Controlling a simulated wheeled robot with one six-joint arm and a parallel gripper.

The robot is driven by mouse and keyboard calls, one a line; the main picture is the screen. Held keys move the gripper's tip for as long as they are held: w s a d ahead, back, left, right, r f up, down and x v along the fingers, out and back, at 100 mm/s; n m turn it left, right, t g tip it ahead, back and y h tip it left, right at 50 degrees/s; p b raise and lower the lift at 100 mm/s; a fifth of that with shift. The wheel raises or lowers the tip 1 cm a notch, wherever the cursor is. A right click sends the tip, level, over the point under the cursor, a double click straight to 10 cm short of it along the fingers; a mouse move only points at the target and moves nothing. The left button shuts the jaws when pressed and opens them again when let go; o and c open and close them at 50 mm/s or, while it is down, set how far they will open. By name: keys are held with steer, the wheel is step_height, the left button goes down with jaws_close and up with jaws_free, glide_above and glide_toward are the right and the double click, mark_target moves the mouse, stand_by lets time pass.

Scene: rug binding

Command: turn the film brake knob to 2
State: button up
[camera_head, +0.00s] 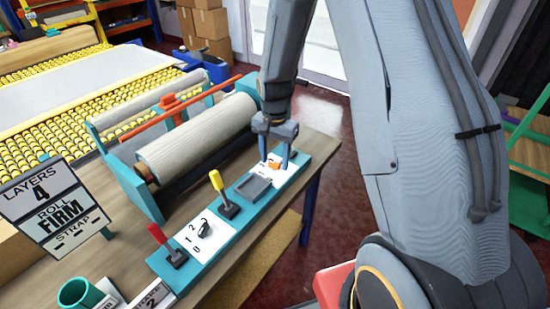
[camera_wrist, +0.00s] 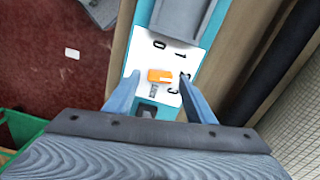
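An orange knob (camera_head: 274,164) sits on a white dial plate at the far end of the teal control strip (camera_head: 236,222). In the wrist view, the orange knob (camera_wrist: 160,76) lies among the numbers 0, 1, 3 and one partly hidden by a finger. Which number it points at is unclear. My gripper (camera_head: 274,157) is over this plate, fingers down. In the wrist view, my gripper (camera_wrist: 159,78) is open, one finger on each side of the knob, with gaps between. A black knob (camera_head: 205,229) sits on a nearer plate marked 0, 1, 2. No label naming the film brake is readable.
A yellow-handled lever (camera_head: 218,184) and a red-handled lever (camera_head: 159,236) stand on the strip. A grey roll (camera_head: 198,138) lies behind it. A sign (camera_head: 54,205) reads layers 4, roll firm. A teal cup (camera_head: 79,293) stands at the near left.

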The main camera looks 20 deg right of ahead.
steer(key=shift+r+b, duration=1.05)
steer(key=shift+r, duration=2.9)
steer(key=s+r+n+t, duration=0.1)
steer(key=s+r+n, duration=0.2)
steer(key=s+n, duration=0.5)
steer(key=s+b, duration=0.1)
steer(key=s, duration=0.9)
steer(key=shift+n, duration=0.4)
steer(key=shift+w+d+r, duration=0.1)
steer(key=shift+d, duration=0.05)
